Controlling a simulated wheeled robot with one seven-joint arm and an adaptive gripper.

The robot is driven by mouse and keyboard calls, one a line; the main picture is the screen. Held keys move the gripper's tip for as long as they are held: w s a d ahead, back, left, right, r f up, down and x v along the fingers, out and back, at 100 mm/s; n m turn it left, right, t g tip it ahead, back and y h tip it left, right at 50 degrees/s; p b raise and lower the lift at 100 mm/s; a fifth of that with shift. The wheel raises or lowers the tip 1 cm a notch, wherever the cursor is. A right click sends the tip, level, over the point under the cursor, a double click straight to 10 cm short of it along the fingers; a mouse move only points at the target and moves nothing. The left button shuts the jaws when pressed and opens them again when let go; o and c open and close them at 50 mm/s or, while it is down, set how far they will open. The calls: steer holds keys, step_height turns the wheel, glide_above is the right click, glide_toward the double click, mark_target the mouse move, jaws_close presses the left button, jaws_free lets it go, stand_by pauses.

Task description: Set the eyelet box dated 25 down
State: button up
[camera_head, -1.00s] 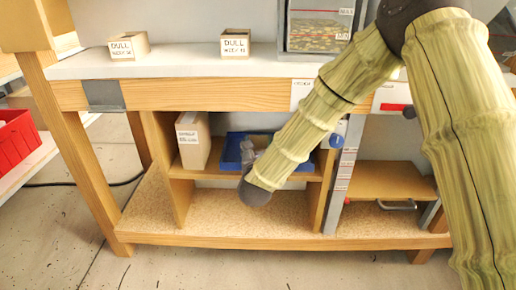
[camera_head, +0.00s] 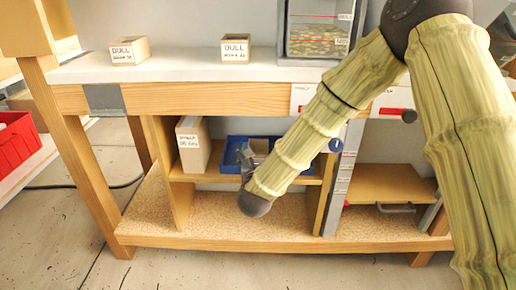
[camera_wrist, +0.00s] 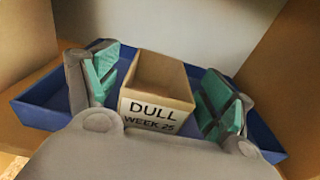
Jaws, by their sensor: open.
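The eyelet box dated 25 (camera_wrist: 155,102) is an open-topped tan box with a white label reading "DULL WEEK 25". In the wrist view it sits upright in a blue tray (camera_wrist: 45,112), between the green-padded fingers of my gripper (camera_wrist: 162,90). My gripper is open, with one finger on each side of the box. Gaps seem to show beside it; whether a pad touches is hard to tell. In the head view my gripper (camera_head: 249,160) reaches into the blue tray (camera_head: 233,152) on the middle shelf, and my arm hides part of the tray.
A tall white-labelled box (camera_head: 193,146) stands left of the tray on the shelf. Wooden walls flank the tray closely. Two small "DULL" boxes, left (camera_head: 129,51) and right (camera_head: 235,48), stand on the white worktop above. The lower shelf (camera_head: 215,215) is clear.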

steer(key=s+p, duration=0.2)
steer(key=s, duration=0.8)
steer(key=shift+r, duration=0.4)
steer(key=s+d+f+n+g+y, duration=0.1)
steer(key=s+d+f+n+g, duration=0.3)
steer(key=f+n, duration=0.4)
steer(key=s+d+f+n+g, duration=0.25)
steer(key=s+f+n, duration=0.3)
steer(key=f, duration=0.55)
steer(key=s+d+f+n+g+y, duration=0.1)
steer(key=s+d+f+n+g, duration=0.1)
steer(key=s+d+f+n, duration=0.5)
steer(key=s+d+f+n+g, duration=0.3)
steer(key=s+d+f+n, duration=0.1)
steer(key=s, duration=0.3)
steer(key=s+d+f+n+g+h, duration=0.1)
steer(key=s+d+f+n+g, duration=0.1)
steer(key=s+f+n, duration=0.3)
steer(key=s+d+f+n+g+h, duration=0.1)
steer(key=s+d+f+n+g, duration=0.2)
steer(key=s, duration=0.8)
steer(key=d+f+n, duration=0.1)
steer(key=d+n, duration=0.1)
steer(key=n, duration=0.1)
steer(key=shift+d+f+g, duration=0.2)
steer(key=shift+d+g, duration=0.15)
